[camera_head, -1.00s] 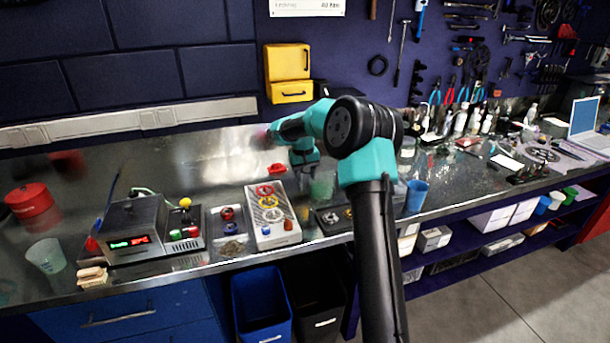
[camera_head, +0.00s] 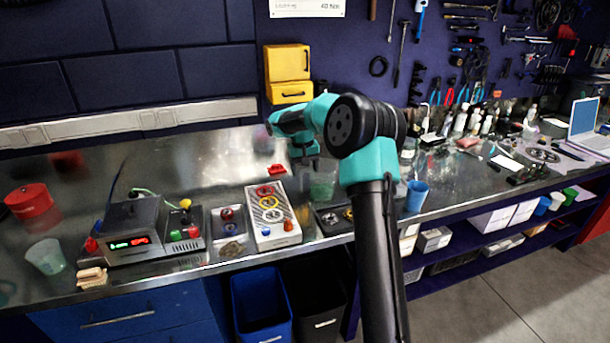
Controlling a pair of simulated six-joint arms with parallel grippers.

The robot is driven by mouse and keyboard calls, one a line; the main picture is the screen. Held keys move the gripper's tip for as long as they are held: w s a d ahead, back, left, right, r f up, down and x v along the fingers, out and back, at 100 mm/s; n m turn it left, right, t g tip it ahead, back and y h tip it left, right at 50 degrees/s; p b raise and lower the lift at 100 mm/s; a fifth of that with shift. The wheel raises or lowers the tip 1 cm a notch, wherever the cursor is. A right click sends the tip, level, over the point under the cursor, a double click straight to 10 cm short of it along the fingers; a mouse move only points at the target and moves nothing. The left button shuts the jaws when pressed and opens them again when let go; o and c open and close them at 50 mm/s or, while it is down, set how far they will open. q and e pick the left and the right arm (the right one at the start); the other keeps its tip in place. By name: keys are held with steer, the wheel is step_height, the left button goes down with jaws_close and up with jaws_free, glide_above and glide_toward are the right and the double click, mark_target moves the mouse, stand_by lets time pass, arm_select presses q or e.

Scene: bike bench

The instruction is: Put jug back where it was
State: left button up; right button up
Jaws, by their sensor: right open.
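No thing is plainly marked as the jug. A pale green see-through vessel (camera_head: 322,186) stands on the metal bench just below and right of my right gripper and may be it; my arm partly overlaps that area. Another pale see-through cup (camera_head: 46,256) stands at the bench's left front. My right gripper (camera_head: 304,157) hangs over the bench behind the grey panel with coloured rings. It is open, and I see nothing held in it; its fingertips are small and hard to make out. My left gripper is not in view.
A panel with coloured rings (camera_head: 268,214), a control box with a red-green display (camera_head: 130,238) and a red pot (camera_head: 31,202) stand on the bench. A small red piece (camera_head: 277,170) lies near my gripper. A blue cup (camera_head: 417,194) stands right of my arm.

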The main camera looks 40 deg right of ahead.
steer(key=r, duration=0.9)
steer(key=shift+w+a, duration=0.1)
steer(key=shift+a, duration=0.15)
stand_by(2.1)
